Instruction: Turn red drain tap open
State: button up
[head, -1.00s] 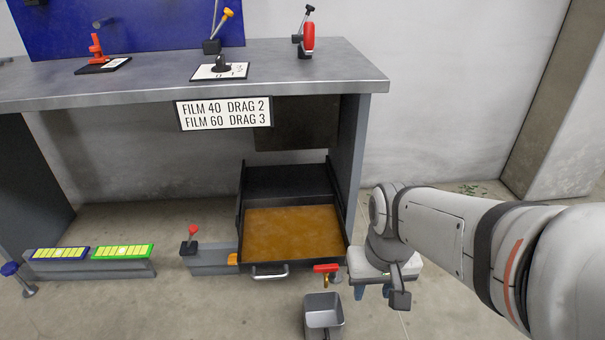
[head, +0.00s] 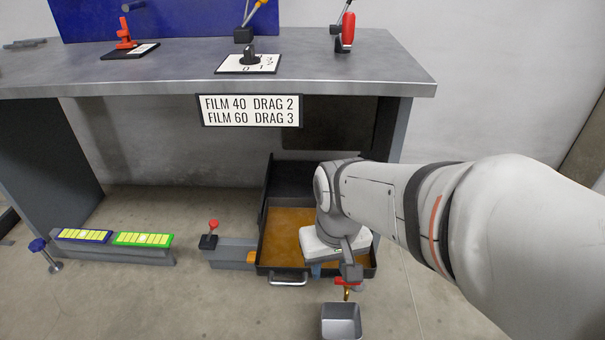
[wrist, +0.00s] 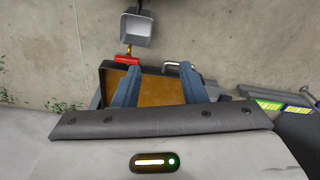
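The red drain tap (head: 352,283) is at the front right of the black tray, partly hidden by my wrist in the head view. In the wrist view the red tap handle (wrist: 127,60) lies crosswise, above the tip of the left finger. The tray (head: 263,240) holds brown liquid. A grey metal bucket (head: 341,321) stands on the floor below the tap. My gripper (wrist: 164,85) is open, its two blue-grey fingers spread wide with nothing between them. It is over the tray, apart from the tap.
The workbench (head: 180,75) stands above and behind the tray. A lever with a red knob (head: 213,224) is left of the tray, and a silver tray handle (head: 288,281) is at its front. Floor around the bucket is clear.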

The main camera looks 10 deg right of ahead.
jog(key=w+d+f+m+y+p, duration=0.1)
jog(key=w+d+f+m+p, duration=0.1)
jog(key=f+m, duration=0.4)
jog(key=w+d+f+m+y+p, duration=0.1)
jog(key=w+d+f+m+p, duration=0.1)
jog(key=w+d+f+m, duration=0.3)
jog(key=w+d+f+m+y+p, duration=0.2)
jog(key=w+d+f+m, duration=0.1)
jog(key=d+f+m, duration=0.4)
jog(key=shift+w+d+f+m, duration=0.1)
jog(key=shift+w+f+m, duration=0.1)
jog(key=shift+m, duration=0.55)
jog(key=shift+w+d+f+m, duration=0.1)
jog(key=shift+w+f+m, duration=0.1)
jog(key=shift+m, duration=0.55)
jog(key=b+x, duration=0.4)
jog(key=x, duration=0.3)
jog(key=shift+w+a+f, duration=0.1)
jog(key=shift+a+f, duration=0.1)
jog(key=shift+a, duration=0.05)
jog(key=shift+c, duration=0.2)
